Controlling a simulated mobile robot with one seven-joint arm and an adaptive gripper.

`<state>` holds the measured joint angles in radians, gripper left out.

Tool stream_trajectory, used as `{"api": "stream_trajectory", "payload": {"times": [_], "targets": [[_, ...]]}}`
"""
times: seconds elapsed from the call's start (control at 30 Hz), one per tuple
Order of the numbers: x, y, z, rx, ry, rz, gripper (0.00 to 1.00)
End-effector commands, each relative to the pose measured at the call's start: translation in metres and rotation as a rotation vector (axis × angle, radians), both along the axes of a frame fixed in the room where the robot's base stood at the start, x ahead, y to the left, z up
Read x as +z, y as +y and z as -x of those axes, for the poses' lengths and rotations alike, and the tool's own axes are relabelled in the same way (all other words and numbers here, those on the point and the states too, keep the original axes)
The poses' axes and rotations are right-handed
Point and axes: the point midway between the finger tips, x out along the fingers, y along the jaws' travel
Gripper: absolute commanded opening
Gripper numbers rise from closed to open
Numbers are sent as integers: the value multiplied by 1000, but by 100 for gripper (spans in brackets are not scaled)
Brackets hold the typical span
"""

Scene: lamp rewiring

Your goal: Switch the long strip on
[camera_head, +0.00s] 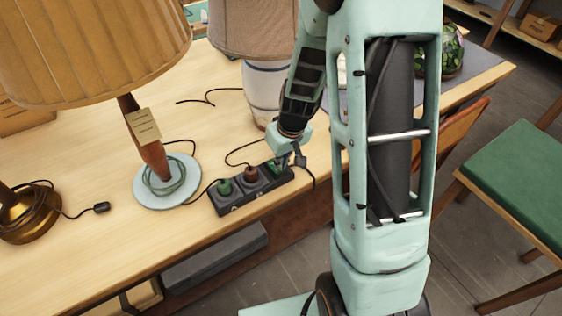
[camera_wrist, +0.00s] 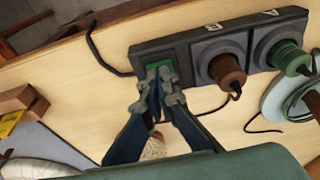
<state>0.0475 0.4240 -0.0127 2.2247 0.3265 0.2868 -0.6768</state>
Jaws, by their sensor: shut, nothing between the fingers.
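A dark power strip (camera_head: 234,206) lies along the table's front edge. It bears a green plug (camera_head: 224,187), a brown plug (camera_head: 251,174) and a green switch at its right end. In the wrist view the strip (camera_wrist: 190,43) has sockets marked A and B, with the green plug (camera_wrist: 290,58) in A and the brown plug (camera_wrist: 228,75) in B. My gripper (camera_head: 284,161) is shut and empty at the switch end. In the wrist view its fingertips (camera_wrist: 166,82) are over the green switch (camera_wrist: 154,62), partly hiding it. I cannot tell whether they press it or how it is set.
A lamp with a pleated shade (camera_head: 95,45) stands on a pale round base (camera_head: 185,190) left of the strip. A white lamp (camera_head: 262,85) stands behind. A brass base (camera_head: 25,215) is at far left. Cords lie around the strip.

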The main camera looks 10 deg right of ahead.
Motion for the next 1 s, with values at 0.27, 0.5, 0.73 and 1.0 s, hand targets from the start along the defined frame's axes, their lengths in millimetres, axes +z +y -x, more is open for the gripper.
{"api": "stream_trajectory", "payload": {"times": [0.27, 0.5, 0.73, 1.0], "targets": [[-3, 0, 0, 0, -1, 0, 0], [-5, 0, 1, 0, -1, 0, 0], [-19, -2, 4, -1, -2, 0, 0], [-11, -2, 4, 0, 0, 0, 0]]}}
